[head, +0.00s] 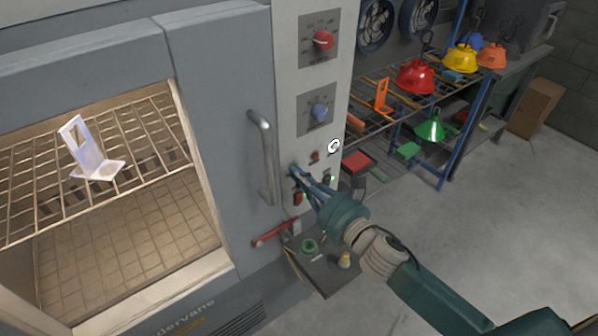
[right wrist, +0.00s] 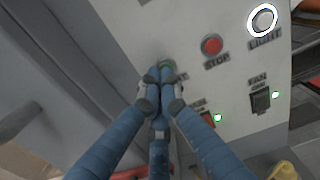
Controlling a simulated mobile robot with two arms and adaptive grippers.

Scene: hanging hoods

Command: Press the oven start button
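The oven's control panel (head: 321,90) stands upright right of the oven door. My right gripper (head: 295,172) is at the lower part of the panel. In the right wrist view its blue fingers (right wrist: 160,78) are brought together, with nothing seen between them. Their tips are at a round green button (right wrist: 167,64), left of the red STOP button (right wrist: 211,45). The tips cover most of the green button and its label, so I cannot tell whether it is pressed in. My left gripper is not in view.
A lit LIGHT button (right wrist: 262,20) and a FAN switch (right wrist: 261,100) are close by on the panel. The door handle (head: 263,155) stands out left of my right gripper. A small shelf (head: 328,275) with small items is below. Hoods hang over a rack (head: 440,165) at right.

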